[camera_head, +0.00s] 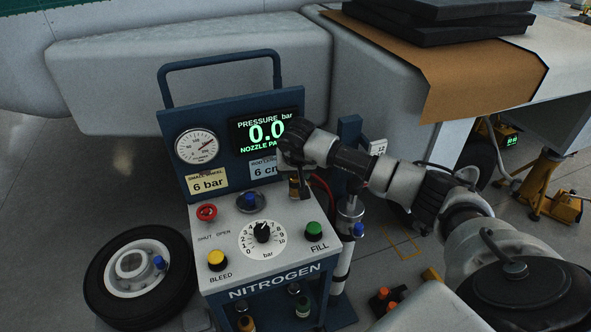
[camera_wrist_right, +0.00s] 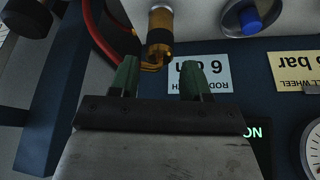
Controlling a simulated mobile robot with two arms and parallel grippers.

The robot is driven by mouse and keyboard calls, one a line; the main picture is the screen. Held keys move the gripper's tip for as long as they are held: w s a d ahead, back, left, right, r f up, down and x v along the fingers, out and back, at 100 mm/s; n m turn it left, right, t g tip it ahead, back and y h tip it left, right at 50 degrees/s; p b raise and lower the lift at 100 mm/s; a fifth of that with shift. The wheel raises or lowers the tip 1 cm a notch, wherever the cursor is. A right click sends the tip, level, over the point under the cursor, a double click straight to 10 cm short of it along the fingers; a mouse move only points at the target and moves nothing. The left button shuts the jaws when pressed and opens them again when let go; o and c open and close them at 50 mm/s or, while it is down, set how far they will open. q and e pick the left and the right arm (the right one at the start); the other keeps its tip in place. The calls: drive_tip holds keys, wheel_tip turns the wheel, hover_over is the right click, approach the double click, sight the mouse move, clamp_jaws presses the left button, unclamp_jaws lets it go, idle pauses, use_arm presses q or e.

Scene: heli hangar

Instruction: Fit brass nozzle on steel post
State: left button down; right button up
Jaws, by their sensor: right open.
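The brass nozzle (camera_head: 297,188) stands at the back right of the nitrogen cart's top. In the right wrist view the brass nozzle (camera_wrist_right: 159,36) is in line with a short steel cylinder (camera_wrist_right: 160,9), which may be the steel post; I cannot tell whether the two are joined. My right gripper (camera_head: 296,171) is just above the nozzle. In the wrist view the right gripper (camera_wrist_right: 158,72) is open, its two green fingertips apart, with the nozzle's near end centred just beyond the gap. Nothing is between the fingers. My left gripper is out of view.
The cart panel (camera_head: 176,124) has a gauge, labels and a display reading 0.0 bar. A blue-capped fitting (camera_head: 251,201), dial (camera_head: 262,233) and coloured buttons sit on its top. A red hose (camera_wrist_right: 104,40) runs beside the nozzle. A strut (camera_head: 349,214) stands right; a wheel (camera_head: 135,278) lies left.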

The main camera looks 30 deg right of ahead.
drive_tip(key=p+v, duration=0.3)
drive_tip(key=v, duration=0.1)
drive_tip(key=shift+s+a+r, duration=0.1)
drive_tip(key=shift+s+r, duration=0.05)
drive_tip(key=shift+r, duration=0.2)
idle(0.4)
